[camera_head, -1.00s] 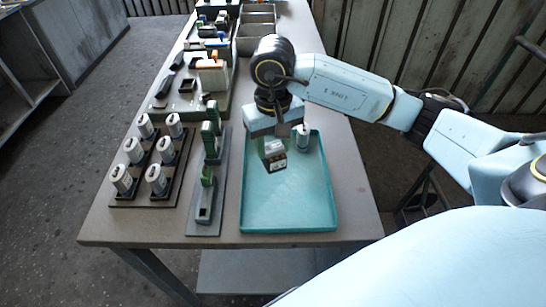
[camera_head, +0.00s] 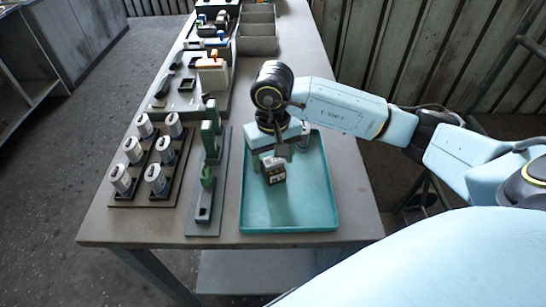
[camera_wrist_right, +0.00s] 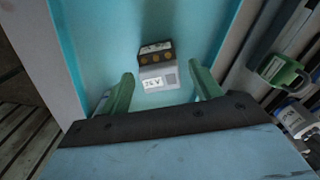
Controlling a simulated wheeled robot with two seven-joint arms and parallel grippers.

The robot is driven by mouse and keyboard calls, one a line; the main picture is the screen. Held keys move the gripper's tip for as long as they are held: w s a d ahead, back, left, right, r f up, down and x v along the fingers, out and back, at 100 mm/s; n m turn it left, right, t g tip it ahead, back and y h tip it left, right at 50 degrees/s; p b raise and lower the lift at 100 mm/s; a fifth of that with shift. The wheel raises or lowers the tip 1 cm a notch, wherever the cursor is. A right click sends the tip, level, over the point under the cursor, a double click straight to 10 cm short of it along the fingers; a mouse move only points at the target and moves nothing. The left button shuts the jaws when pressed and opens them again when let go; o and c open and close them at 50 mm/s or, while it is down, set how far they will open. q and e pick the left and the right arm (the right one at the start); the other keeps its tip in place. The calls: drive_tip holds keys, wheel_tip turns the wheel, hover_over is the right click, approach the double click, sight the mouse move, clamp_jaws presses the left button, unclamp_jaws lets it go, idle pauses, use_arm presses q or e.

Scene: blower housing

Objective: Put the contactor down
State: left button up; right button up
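The contactor (camera_head: 274,171), a small dark and light-grey block with orange-brown terminals and a white label, is in the teal tray (camera_head: 318,216). It also shows in the right wrist view (camera_wrist_right: 157,70), where its label faces the camera. My right gripper (camera_head: 270,158) is just above and behind it. In the wrist view its two green fingers (camera_wrist_right: 162,84) are spread on either side of the contactor, with a gap on each side. The contactor's underside is hidden, so its contact with the tray floor cannot be checked. My left gripper is not in view.
A grey cylinder (camera_head: 304,133) in the tray's back is partly hidden by my right gripper. Left of the tray are a strip (camera_head: 205,227) with green parts and a dark rack (camera_head: 164,195) of several grey cylinders. The tray's front and right are clear.

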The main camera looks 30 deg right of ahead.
sight(273, 161)
wheel_tip(273, 161, up, 12)
drive_tip(key=shift+r, duration=0.2)
idle(0.5)
